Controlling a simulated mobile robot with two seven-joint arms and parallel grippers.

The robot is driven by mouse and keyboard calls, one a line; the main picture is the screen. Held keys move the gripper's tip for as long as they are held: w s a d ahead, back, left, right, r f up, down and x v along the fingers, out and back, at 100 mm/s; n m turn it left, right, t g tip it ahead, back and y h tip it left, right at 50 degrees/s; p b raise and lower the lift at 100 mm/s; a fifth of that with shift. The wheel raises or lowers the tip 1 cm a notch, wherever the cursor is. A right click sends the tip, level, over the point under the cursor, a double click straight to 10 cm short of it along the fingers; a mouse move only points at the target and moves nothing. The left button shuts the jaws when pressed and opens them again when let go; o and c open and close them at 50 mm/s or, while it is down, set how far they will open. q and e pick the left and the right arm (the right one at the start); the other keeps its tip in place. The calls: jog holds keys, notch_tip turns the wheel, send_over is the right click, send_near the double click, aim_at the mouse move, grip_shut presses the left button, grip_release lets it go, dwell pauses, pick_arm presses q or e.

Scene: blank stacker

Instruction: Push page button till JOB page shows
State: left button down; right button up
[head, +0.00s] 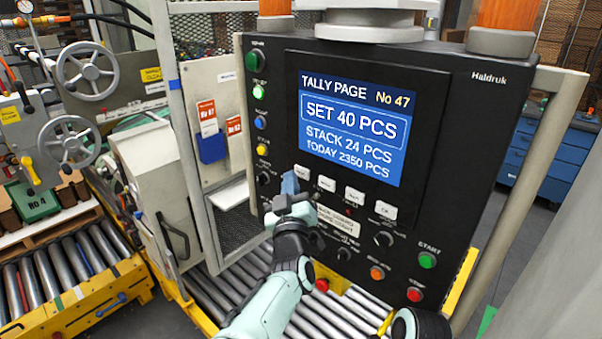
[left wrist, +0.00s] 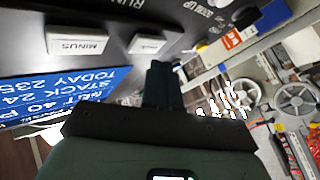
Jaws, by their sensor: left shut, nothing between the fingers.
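The black control panel (head: 459,120) has a blue screen (head: 350,125) reading TALLY PAGE, No 47, SET 40 PCS, STACK 24 PCS and TODAY 2350 PCS. A row of white buttons is below it. The leftmost button (head: 301,171) is just right of my left fingertips; its label is too small to read. In the left wrist view this button (left wrist: 147,44) is just beyond the fingertips, beside one marked MINUS (left wrist: 78,45). My left gripper (head: 290,184) is shut and empty, close to the panel; I cannot tell whether it touches. My right gripper is not in view.
Coloured lamps line the panel's left edge. Knobs sit below the white buttons, with a green START button (head: 427,260) and a red button (head: 415,295) at lower right. A roller conveyor (head: 215,300) runs underneath. Handwheels (head: 87,70) stand at left.

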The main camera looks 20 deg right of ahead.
pick_arm(q)
jog(key=shift+d, duration=0.15)
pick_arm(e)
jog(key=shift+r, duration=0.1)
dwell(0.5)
pick_arm(q)
jog(key=shift+w+d, duration=0.25)
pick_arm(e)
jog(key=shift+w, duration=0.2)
pick_arm(q)
jog(key=shift+w+d+p, duration=0.2)
jog(key=shift+d+p, duration=0.1)
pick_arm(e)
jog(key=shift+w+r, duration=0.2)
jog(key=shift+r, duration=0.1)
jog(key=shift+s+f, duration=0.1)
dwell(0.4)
pick_arm(q)
jog(key=shift+s+a+b, duration=0.55)
jog(key=shift+a+b, duration=0.1)
jog(key=shift+b, duration=0.05)
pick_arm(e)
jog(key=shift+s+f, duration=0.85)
pick_arm(q)
jog(key=shift+w, duration=0.1)
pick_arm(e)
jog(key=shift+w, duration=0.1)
